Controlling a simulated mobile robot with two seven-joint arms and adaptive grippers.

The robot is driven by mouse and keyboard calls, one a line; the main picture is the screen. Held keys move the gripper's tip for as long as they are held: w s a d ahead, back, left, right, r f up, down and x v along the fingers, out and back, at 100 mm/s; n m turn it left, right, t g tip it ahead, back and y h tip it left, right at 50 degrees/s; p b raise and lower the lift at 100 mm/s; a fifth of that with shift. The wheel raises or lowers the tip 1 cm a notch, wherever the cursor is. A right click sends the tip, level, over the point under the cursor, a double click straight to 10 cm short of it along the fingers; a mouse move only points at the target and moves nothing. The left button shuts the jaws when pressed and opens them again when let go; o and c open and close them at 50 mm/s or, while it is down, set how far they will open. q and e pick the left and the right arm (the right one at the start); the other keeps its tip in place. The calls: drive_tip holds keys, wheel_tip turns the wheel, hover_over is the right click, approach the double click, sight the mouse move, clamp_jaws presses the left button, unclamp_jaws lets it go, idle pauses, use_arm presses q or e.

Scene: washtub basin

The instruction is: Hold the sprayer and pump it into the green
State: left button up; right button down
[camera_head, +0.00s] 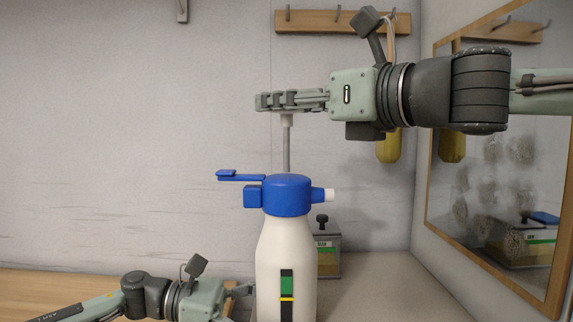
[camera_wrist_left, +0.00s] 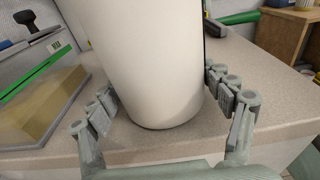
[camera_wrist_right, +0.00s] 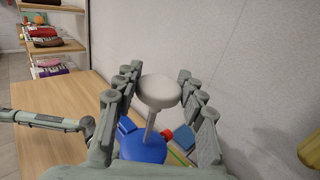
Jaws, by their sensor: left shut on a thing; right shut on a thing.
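The sprayer (camera_head: 286,245) is a white bottle with a blue head (camera_head: 287,195). It stands upright on the counter. A strip on its front (camera_head: 287,286) shows green above, a yellow line, and black below. The grey pump rod (camera_head: 286,150) stands well out of the head, with a pale round knob (camera_wrist_right: 158,92) on top. My right gripper (camera_head: 288,100) is level above the bottle and shut on the knob, a finger on each side. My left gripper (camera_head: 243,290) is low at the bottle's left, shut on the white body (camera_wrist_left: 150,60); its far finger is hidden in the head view.
A clear container with a dark knob (camera_head: 327,250) stands right behind the bottle. A wood-framed mirror (camera_head: 490,170) hangs on the right wall. A hook rack (camera_head: 330,20) with a hanging yellow item (camera_head: 388,147) is behind my right arm. The counter right of the bottle is clear.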

drive_tip(key=shift+r, duration=0.1)
drive_tip(key=c, duration=0.9)
unclamp_jaws()
drive_tip(key=shift+o, duration=0.2)
drive_tip(key=shift+s+d, duration=0.1)
drive_tip(key=v, duration=1.1)
drive_tip(key=shift+s+d, duration=0.25)
drive_tip(key=shift+s, duration=0.05)
